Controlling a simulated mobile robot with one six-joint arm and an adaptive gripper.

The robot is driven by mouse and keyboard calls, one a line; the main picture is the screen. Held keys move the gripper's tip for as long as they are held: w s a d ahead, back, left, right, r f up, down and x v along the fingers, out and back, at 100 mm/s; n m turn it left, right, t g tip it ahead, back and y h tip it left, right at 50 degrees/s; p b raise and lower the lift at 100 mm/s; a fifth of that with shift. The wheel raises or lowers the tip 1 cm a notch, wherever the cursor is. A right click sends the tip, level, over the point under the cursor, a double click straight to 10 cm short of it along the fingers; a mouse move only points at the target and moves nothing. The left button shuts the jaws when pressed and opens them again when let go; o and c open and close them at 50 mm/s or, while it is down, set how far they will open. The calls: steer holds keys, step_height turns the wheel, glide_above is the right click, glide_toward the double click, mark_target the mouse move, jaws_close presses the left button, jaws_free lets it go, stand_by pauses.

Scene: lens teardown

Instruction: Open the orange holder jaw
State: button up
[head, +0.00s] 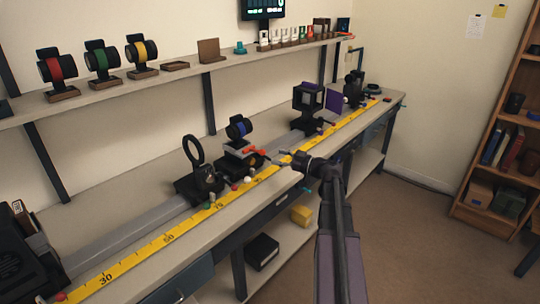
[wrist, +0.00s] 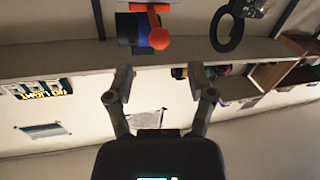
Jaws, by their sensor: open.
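The orange holder jaw (head: 255,151) sits on a holder on the rail, just below a black lens with a blue band (head: 239,128). In the wrist view the orange part (wrist: 158,38) ends in a round knob and lies in front of the blue-banded lens (wrist: 125,30). My gripper (head: 288,160) is to the right of the holder in the head view, apart from the jaw. In the wrist view its two fingers (wrist: 160,78) are spread with nothing between them, and the orange knob is beyond the fingertips. Whether the jaw is clamped cannot be told.
A black ring on a stand (head: 193,152) is left of the holder; it also shows in the wrist view (wrist: 228,30). A yellow scale (head: 165,239) runs along the bench front. A black cage mount (head: 308,100) stands farther right. A shelf (head: 110,88) with lenses is above.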

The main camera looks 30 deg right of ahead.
steer(key=shift+v, duration=2.7)
steer(key=shift+a, duration=0.1)
